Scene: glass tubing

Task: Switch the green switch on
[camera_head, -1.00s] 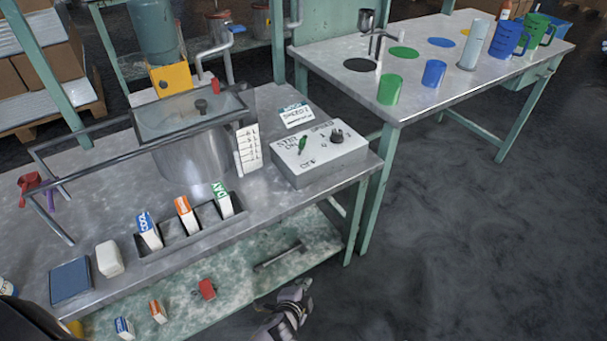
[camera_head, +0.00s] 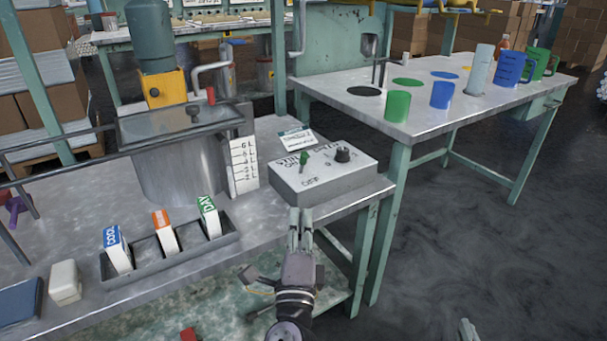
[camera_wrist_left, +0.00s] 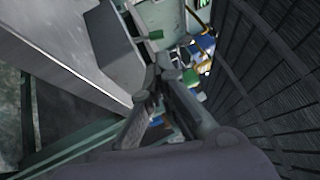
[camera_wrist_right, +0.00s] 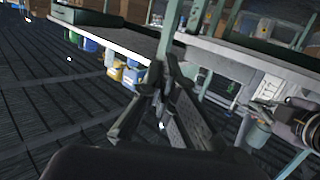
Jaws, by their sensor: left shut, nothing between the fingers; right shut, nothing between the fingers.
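The green switch (camera_head: 304,157) is a small lever on top of the grey control box (camera_head: 325,188), near the "STIR" and "ON" lettering, with "OFF" lettered closer to the front. I cannot tell its exact setting. My left gripper (camera_head: 300,213) is shut and empty, fingers pointing away from me at the box's front side, lower than the switch; contact with the box is unclear. Its shut fingers show in the left wrist view (camera_wrist_left: 155,80). My right gripper (camera_head: 467,328) barely shows at the bottom edge; the right wrist view (camera_wrist_right: 162,85) shows it shut and empty.
A dark knob (camera_head: 343,155) stands right of the switch. A metal tank (camera_head: 180,175) stands left of the box, with a tray (camera_head: 185,262) of small cartons in front. Another table (camera_head: 420,125) holds mugs at the right. Open floor lies at the front right.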

